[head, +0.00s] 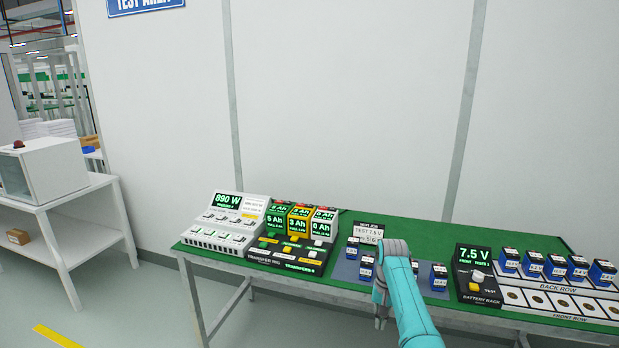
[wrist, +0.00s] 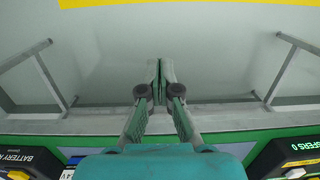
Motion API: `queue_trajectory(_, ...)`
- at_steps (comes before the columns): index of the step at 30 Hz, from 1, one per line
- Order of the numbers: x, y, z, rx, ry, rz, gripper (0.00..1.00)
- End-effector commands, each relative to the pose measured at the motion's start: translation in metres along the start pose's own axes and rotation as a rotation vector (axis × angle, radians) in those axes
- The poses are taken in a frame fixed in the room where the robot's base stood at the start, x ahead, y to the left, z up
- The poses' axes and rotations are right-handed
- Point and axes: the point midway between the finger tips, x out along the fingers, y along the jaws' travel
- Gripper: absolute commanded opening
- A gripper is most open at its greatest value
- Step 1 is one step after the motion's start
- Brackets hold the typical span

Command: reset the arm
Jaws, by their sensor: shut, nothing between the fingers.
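My gripper (wrist: 159,82) is shut and empty in the wrist view, its two fingers together in front of the grey floor and the table's front edge. In the head view my teal arm reaches up from the bottom over the green-topped table (head: 330,277), in front of the middle of it. There the arm hides part of the grey mat and some of the blue batteries on it. My gripper's fingertips (head: 380,322) show small, just left of the arm and near the table's front edge.
The battery rack (head: 478,275) reads 7.5 V, with several blue batteries (head: 556,266) in its back row. Left are a white 890 W panel (head: 228,220) and the transfer rig (head: 285,255). A blue battery (head: 366,267) stands left of my arm. A white wall rises behind.

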Motion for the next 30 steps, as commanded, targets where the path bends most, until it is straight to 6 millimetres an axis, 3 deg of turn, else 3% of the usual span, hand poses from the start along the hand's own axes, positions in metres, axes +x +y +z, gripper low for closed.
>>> queue_trajectory(5, 0.051, 0.003, 0.007, -0.011, 0.048, -0.011, 0.00)
queue_trajectory(14, 0.164, 0.014, 0.037, -0.040, 0.190, -0.040, 0.00)
queue_trajectory(21, 0.238, 0.027, 0.080, -0.066, 0.310, -0.063, 0.00)
queue_trajectory(30, 0.303, 0.048, 0.152, -0.098, 0.459, -0.087, 0.00)
